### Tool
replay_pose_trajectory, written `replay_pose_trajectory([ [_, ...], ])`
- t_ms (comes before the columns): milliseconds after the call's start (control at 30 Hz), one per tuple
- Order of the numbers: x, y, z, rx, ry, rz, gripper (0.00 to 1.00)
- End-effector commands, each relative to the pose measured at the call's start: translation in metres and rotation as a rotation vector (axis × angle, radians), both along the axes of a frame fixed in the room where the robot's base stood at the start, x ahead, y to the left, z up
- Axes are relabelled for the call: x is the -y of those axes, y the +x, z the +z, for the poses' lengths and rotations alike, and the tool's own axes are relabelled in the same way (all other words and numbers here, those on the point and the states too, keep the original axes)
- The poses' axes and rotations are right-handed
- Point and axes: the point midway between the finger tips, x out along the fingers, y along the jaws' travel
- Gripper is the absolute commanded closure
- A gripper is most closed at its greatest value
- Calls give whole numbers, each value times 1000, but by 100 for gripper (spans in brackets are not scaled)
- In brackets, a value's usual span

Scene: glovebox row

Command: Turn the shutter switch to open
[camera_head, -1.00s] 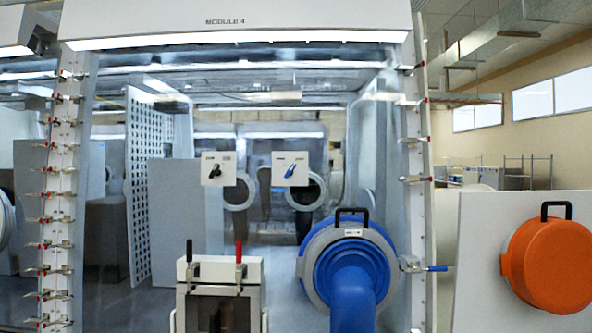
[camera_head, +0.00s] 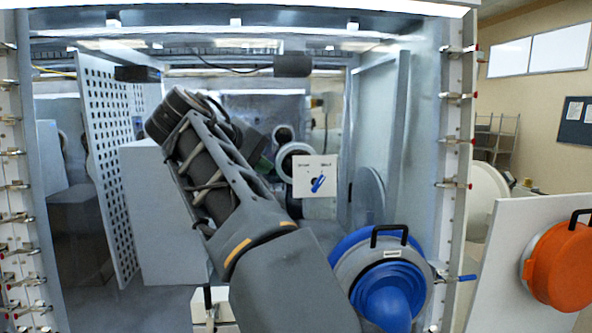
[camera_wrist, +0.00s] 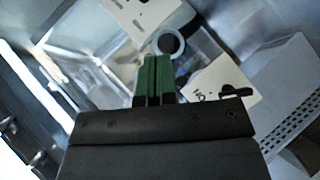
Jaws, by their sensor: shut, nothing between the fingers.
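In the head view a white panel (camera_head: 301,178) bears a blue switch handle (camera_head: 318,183), tilted with its upper end to the right. Its small labels are too blurred to read. A second panel with a black handle is hidden behind my arm there. In the wrist view that panel (camera_wrist: 212,92) shows right of my fingers, with its black handle (camera_wrist: 237,91) and rotated lettering. Another white panel (camera_wrist: 122,14) is at the top edge, partly cut off. My gripper (camera_wrist: 153,60), with green fingers, is shut and empty, apart from both panels.
A blue round port (camera_head: 350,255) with a sleeve stands at the lower right of the glovebox. An orange round cover (camera_head: 562,268) is further right. A perforated panel (camera_head: 108,170) and a grey block (camera_head: 160,230) stand at the left.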

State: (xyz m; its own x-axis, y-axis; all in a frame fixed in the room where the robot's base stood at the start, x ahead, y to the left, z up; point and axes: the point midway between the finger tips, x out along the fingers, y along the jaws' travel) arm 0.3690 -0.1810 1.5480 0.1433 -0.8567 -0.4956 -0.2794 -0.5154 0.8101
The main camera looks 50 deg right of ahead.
Motion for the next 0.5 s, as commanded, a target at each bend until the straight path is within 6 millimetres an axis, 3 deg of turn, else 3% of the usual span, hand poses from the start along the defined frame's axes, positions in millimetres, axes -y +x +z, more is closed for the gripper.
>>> replay_pose_trajectory([
  [133, 18, -3, 1, 3, -11, -27, 100],
  [500, 80, 5, -32, 2, -10, -32, 100],
])
